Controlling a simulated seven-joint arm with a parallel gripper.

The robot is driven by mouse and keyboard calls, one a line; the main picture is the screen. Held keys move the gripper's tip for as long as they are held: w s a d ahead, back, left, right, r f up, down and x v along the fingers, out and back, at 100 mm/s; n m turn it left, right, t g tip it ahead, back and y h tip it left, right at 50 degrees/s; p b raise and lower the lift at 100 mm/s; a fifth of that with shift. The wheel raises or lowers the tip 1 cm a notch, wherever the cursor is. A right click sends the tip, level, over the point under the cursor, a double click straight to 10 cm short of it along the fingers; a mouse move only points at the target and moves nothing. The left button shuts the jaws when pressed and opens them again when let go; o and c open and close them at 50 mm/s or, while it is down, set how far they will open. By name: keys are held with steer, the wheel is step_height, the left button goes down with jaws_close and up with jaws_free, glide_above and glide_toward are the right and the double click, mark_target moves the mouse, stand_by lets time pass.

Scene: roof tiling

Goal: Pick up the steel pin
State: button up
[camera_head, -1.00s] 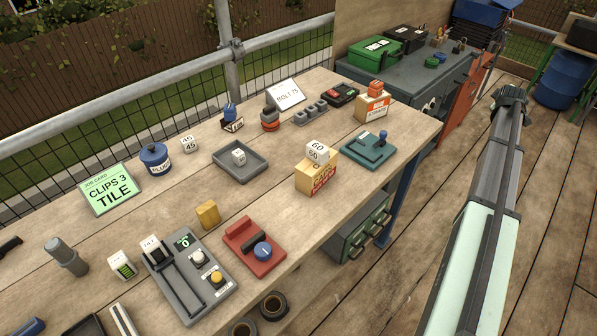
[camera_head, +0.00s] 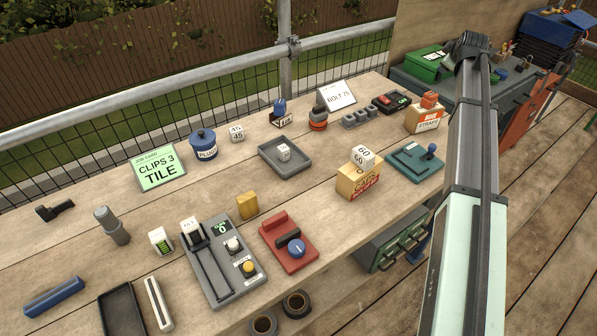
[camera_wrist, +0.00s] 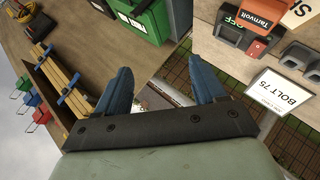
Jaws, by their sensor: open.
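I cannot make out a thing that is surely the steel pin.
The wooden bench (camera_head: 215,185) holds a grey tray (camera_head: 272,166), a red block with a blue knob (camera_head: 275,228), a grey panel with buttons (camera_head: 225,290), a yellow carton (camera_head: 352,182) and a teal base with a lever (camera_head: 405,165). A green case (camera_head: 428,62) sits on the cabinet behind. A railing runs along the back.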

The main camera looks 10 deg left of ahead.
steer(key=s+a+n+g+y, duration=0.15)
steer(key=s+a, duration=0.25)
steer(key=a, duration=1.1)
steer(key=s+a+r+n+g+y, duration=0.15)
steer(key=s+a, duration=0.25)
steer(key=a, duration=1.1)
steer(key=s+a+f+g+y, duration=0.1)
steer(key=s+a+y, duration=0.25)
steer(key=a, duration=1.15)
steer(key=s+a+n+g, duration=0.1)
steer(key=s+a+g, duration=0.2)
steer(key=s+a, duration=1.6)
steer(key=n+g+h, duration=0.1)
steer(key=n+g, duration=0.1)
steer(key=g, duration=0.2)
glide_toward(103, 211)
steer(key=x, duration=0.4)
steer(key=a+x, duration=0.1)
steer(key=x, duration=0.1)
steer(key=shift+s+a, duration=0.15)
steer(key=shift+s, duration=0.2)
steer(key=shift+w+f, duration=0.2)
steer(key=shift+f, duration=0.65)
steer(key=shift+d+x, duration=0.1)
steer(key=shift+x, duration=0.8)
steer(key=shift+d+x, duration=0.15)
steer(key=shift+x, duration=0.8)
steer(key=shift+w+f, duration=0.1)
steer(key=shift+w, duration=0.05)
